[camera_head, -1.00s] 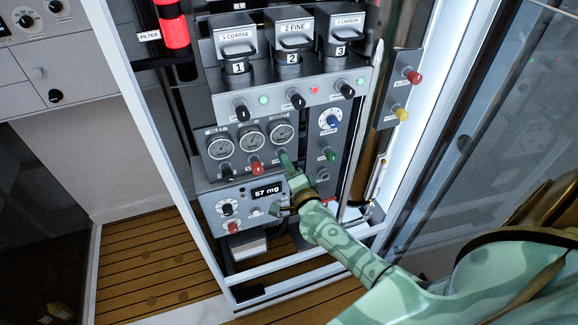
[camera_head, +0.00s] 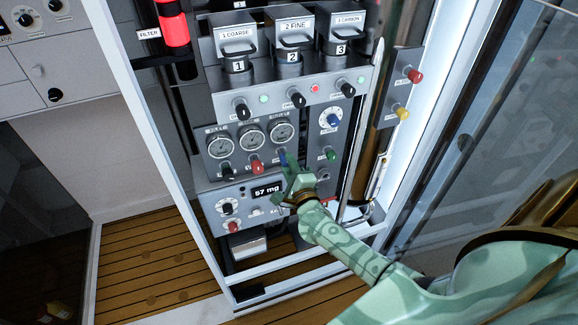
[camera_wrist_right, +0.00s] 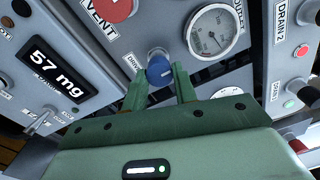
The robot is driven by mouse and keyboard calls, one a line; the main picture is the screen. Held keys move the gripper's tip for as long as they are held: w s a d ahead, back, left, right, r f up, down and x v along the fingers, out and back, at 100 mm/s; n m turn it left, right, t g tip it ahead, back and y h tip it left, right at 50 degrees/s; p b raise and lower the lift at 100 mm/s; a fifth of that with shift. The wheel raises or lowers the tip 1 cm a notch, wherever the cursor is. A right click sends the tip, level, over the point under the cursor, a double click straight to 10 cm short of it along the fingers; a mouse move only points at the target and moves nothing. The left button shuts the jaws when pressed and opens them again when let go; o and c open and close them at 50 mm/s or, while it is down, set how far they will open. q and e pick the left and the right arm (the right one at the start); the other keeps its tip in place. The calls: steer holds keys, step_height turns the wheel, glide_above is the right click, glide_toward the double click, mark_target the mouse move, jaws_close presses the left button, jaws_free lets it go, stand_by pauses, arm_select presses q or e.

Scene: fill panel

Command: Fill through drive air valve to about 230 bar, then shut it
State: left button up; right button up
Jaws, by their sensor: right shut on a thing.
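The drive air valve is a blue knob (camera_wrist_right: 159,70) with a partly hidden label beginning "DRIV". It also shows at the fingertips in the head view (camera_head: 283,156). My right gripper (camera_wrist_right: 160,78) is shut on this knob, one green finger on each side. In the head view the right gripper (camera_head: 287,165) reaches up to the panel from the lower right. The outlet gauge (camera_wrist_right: 214,33) is beside the knob in the wrist view; it is the rightmost of three gauges in the head view (camera_head: 282,132). Its numbers are too small to read. My left gripper is not in view.
A red vent knob (camera_head: 257,166) sits just left of the blue knob. A green knob (camera_head: 330,155) and a blue-centred dial (camera_head: 332,119) are to the right. A display (camera_head: 268,190) reads "57 mg". A glass door (camera_head: 490,130) stands to the right.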

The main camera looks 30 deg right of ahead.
steer(key=shift+f, duration=0.1)
steer(key=o, duration=1)
steer(key=p+v, duration=0.1)
steer(key=v, duration=1.5)
steer(key=shift+s, duration=0.2)
